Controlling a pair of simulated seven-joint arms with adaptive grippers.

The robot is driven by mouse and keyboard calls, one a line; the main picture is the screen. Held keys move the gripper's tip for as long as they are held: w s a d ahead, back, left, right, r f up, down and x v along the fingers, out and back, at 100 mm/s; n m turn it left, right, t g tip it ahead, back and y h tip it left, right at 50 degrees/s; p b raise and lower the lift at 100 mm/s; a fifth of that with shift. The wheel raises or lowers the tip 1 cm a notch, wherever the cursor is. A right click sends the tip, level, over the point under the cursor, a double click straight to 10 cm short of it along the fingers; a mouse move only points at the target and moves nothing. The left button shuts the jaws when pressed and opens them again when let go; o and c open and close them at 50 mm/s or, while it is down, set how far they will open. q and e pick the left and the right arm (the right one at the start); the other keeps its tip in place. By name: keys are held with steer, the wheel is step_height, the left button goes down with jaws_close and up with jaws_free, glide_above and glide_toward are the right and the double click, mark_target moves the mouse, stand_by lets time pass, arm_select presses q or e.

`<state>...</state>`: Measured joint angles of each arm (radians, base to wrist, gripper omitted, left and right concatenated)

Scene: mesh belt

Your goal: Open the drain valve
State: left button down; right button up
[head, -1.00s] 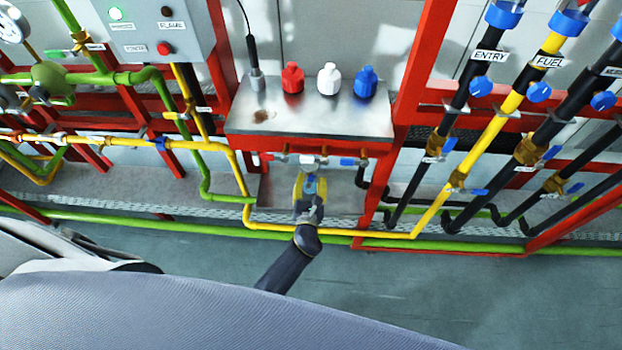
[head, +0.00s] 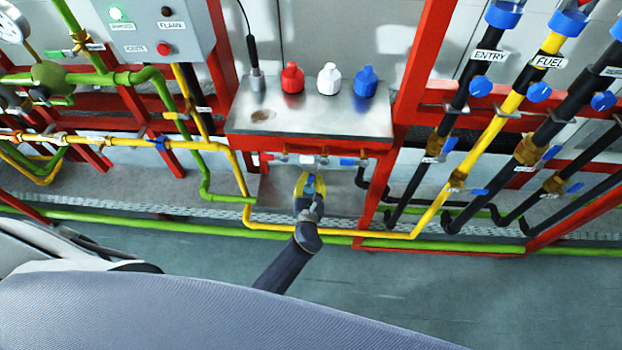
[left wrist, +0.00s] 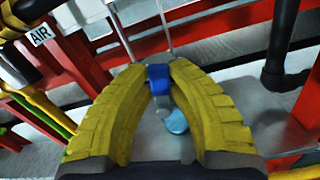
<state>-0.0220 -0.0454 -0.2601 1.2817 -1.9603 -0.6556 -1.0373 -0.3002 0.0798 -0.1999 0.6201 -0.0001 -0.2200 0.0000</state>
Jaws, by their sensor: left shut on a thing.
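My left gripper (head: 310,183) has yellow fingers and is under the red-edged metal shelf in the head view. In the left wrist view the gripper (left wrist: 159,72) is shut on a small blue valve handle (left wrist: 159,76), which sits between its fingertips. A grey metal stem runs down from the handle, and a light blue round part (left wrist: 177,121) lies beyond it. The fingers cover most of the valve body. I cannot read a drain label on it. My right gripper is not in view.
The metal shelf (head: 310,120) carries red, white and blue bottles. Under it are a red valve handle (head: 266,157) and a blue one (head: 348,161). A yellow pipe (head: 335,232) runs below the gripper. A red post (head: 408,90) stands to the right.

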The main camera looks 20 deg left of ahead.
arm_select(q)
steer(key=shift+s+a+n, duration=0.1)
steer(key=shift+a+n, duration=0.15)
steer(key=shift+n, duration=0.4)
steer(key=shift+a+n, duration=0.2)
steer(key=shift+n, duration=0.45)
steer(key=c, duration=1.3)
jaws_free()
steer(key=shift+s, duration=0.1)
steer(key=v, duration=1.1)
steer(key=shift+s+d, duration=0.1)
steer(key=shift+s, duration=0.25)
